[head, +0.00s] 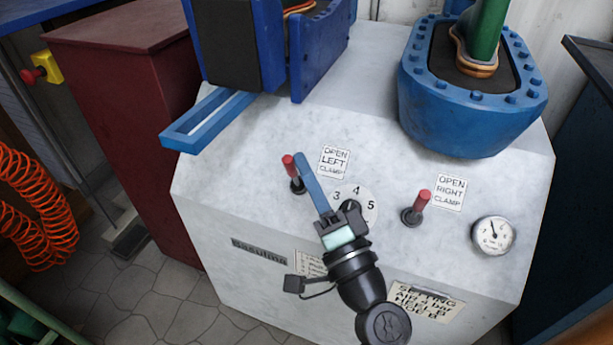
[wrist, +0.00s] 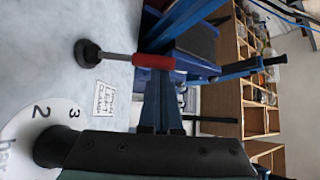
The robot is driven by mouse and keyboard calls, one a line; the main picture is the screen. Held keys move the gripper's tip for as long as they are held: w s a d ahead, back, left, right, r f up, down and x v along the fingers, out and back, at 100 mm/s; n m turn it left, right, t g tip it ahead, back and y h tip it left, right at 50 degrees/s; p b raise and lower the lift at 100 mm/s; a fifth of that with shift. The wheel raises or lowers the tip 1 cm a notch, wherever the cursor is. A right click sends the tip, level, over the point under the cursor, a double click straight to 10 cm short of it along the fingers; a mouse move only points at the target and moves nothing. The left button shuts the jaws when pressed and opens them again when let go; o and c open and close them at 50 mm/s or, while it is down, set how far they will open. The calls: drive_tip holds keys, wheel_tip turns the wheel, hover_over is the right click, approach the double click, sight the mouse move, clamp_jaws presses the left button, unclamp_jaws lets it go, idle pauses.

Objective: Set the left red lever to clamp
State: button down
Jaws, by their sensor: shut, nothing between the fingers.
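The left red lever (head: 289,163) stands on the sloping grey panel, beside a label reading "OPEN LEFT CLAMP" (head: 334,161). It leans slightly toward the upper left in the head view. In the wrist view its red handle (wrist: 153,61) sticks out on a metal rod from a dark base. My gripper (head: 301,158) has its blue fingers shut and empty, with the tips just right of the lever's red handle. In the wrist view the fingers (wrist: 161,88) reach up to the handle. I cannot tell whether they touch it.
A numbered dial (head: 366,203) sits under my wrist. The right red lever (head: 421,201) and a pressure gauge (head: 493,235) are farther right. Blue clamp housings (head: 463,115) rise behind, and a blue bracket (head: 190,137) juts out at the upper left.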

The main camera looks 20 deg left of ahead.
drive_tip(key=shift+f+b, duration=0.2)
drive_tip(key=shift+b, duration=0.1)
drive_tip(key=s+f+n+y+b, duration=0.1)
drive_tip(key=n+b, duration=0.1)
drive_tip(key=b, duration=0.4)
drive_tip(key=shift+f+y+b, duration=0.15)
drive_tip(key=shift+y+b, duration=0.15)
drive_tip(key=shift+b, duration=0.1)
drive_tip(key=n+b, duration=0.1)
drive_tip(key=b, duration=0.1)
drive_tip(key=s+n+y+b, duration=0.1)
drive_tip(key=b, duration=0.1)
drive_tip(key=shift+a+f+g, duration=0.1)
drive_tip(key=shift+f+g, duration=0.15)
drive_tip(key=shift+g, duration=0.05)
drive_tip(key=v, duration=1.3)
drive_tip(key=shift+s+f, duration=0.25)
drive_tip(key=shift+s, duration=0.05)
drive_tip(key=shift+a, duration=0.1)
